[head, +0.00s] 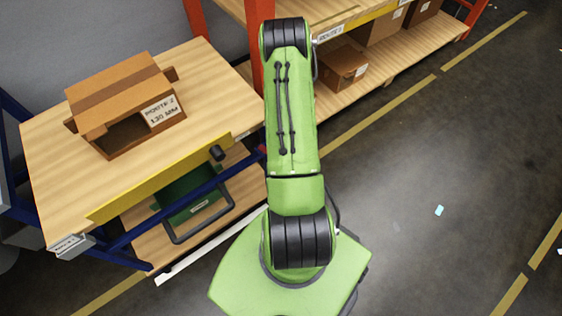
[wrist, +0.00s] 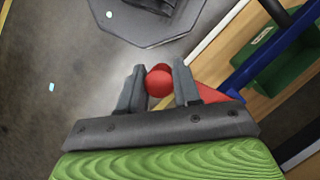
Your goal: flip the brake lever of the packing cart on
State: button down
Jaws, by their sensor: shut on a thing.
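In the wrist view my gripper (wrist: 157,75) has its two grey fingers on either side of a round red knob (wrist: 159,83), shut on it. The knob looks like the end of the brake lever; a red piece (wrist: 209,93) shows beside the right finger. How far the lever is turned cannot be told. The packing cart (head: 215,75) stands at the left in the head view, with a wooden top, a yellow front edge and a blue frame. My own arm hides the gripper and the lever in the head view.
An open cardboard box (head: 120,85) stands on the cart top. A green bin (head: 190,190) sits on the cart's lower shelf, also in the wrist view (wrist: 280,50). A rack with cartons (head: 342,66) stands behind. The floor at the right is mostly clear.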

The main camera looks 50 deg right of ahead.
jog(key=shift+w+d+n+g+h+b, duration=0.15)
jog(key=shift+d+n+g+h+b, duration=0.2)
jog(key=shift+d+n, duration=0.7)
jog(key=c, duration=0.8)
grip_release()
jog(key=p+v, duration=0.3)
jog(key=v, duration=1.2)
jog(key=shift+r, duration=0.35)
jog(key=shift+w, duration=0.15)
